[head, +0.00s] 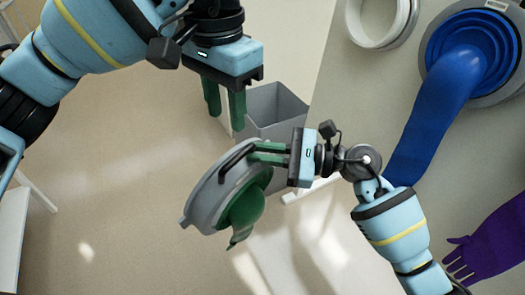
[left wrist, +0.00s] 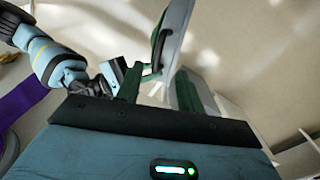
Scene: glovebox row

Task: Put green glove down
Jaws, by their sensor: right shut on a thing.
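The green glove (head: 243,208) hangs from a round grey ring (head: 200,203) with a black handle (head: 236,160). My right gripper (head: 256,153) is shut on that handle and holds ring and glove in the air, the ring tilted. In the left wrist view the grey ring (left wrist: 178,35) shows nearly edge-on, with its handle (left wrist: 157,48) toward my right gripper; the glove is not clear there. My left gripper (head: 225,108) is above and apart from the ring. Its fingers are apart with nothing between them; they also show in the left wrist view (left wrist: 160,90).
A grey open bin (head: 275,108) stands on the floor behind the ring. At right, a pale panel carries a white port ring (head: 382,22), a hanging blue glove (head: 430,120) and a purple glove (head: 490,245). A white table edge (head: 12,240) shows at lower left. Floor between is clear.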

